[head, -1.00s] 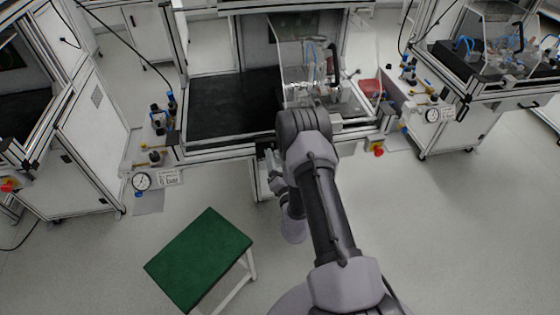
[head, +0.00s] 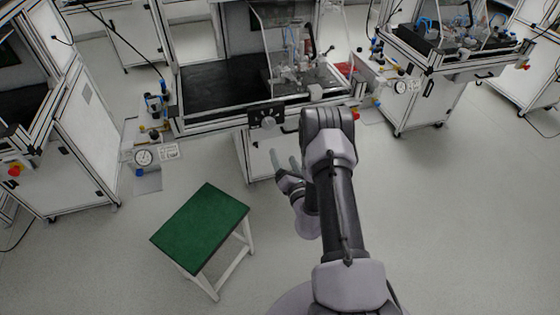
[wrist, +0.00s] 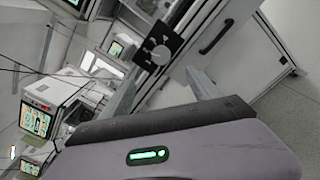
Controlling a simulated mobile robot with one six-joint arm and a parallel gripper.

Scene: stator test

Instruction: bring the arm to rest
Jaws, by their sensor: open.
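My arm reaches up the middle of the head view, folded at the elbow, with the forearm hanging to the left. My gripper (head: 285,162) is open and empty, in front of the middle workstation and below its black work surface (head: 215,90). In the wrist view the two fingers of my gripper (wrist: 165,90) stand apart, with nothing between them. A dark panel with a round knob (wrist: 159,50) on the workstation front lies beyond the fingertips. It also shows in the head view (head: 267,121).
A green-topped stool (head: 200,227) stands on the floor at the lower left. A clear-shielded fixture (head: 295,70) sits on the middle workstation. Other workstations stand at the left (head: 70,130) and right (head: 425,90). The floor right of my arm is clear.

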